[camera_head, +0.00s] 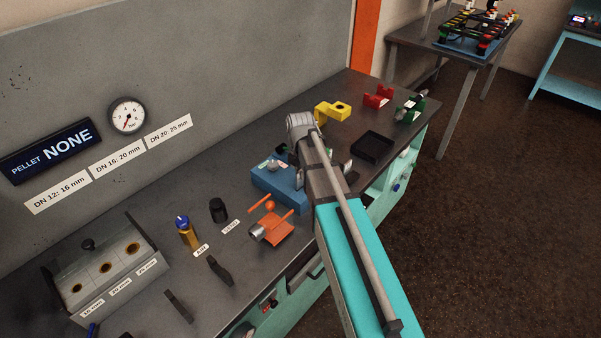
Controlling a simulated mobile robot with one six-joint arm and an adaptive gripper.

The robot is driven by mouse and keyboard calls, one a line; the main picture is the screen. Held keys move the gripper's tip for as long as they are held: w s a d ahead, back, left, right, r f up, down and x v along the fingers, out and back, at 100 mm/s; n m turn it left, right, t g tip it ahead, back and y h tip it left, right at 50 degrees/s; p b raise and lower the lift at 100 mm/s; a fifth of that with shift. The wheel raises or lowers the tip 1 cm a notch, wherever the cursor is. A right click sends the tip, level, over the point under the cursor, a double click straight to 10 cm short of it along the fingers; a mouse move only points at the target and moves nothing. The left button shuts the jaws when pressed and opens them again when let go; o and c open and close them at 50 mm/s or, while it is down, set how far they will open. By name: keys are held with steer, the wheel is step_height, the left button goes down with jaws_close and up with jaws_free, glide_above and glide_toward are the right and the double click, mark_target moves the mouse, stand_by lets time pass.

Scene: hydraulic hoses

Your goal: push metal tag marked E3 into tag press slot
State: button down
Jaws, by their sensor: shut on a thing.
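A blue block (277,185) sits on the dark bench, just left of my arm. My gripper (284,151) is over the back of this block, mostly hidden behind my own wrist. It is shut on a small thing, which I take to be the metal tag. The tag itself, its E3 marking and the slot cannot be made out, nor whether tag and slot touch.
An orange stand (273,229) with a metal fitting is in front of the blue block. A yellow block (333,112), red holder (378,97), green holder (410,108) and black tray (372,148) lie beyond my arm. A dark bottle (218,210) and yellow bottle (187,233) stand left.

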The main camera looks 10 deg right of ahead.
mark_target(300, 187)
steer(key=shift+f+b, duration=1.7)
steer(key=shift+f, duration=0.05)
steer(key=c, duration=0.7)
jaws_free()
steer(key=shift+r, duration=0.1)
step_height(300, 187, up, 10)
steer(key=p, duration=1)
steer(key=shift+r, duration=0.1)
steer(key=shift+s, duration=0.15)
stand_by(0.8)
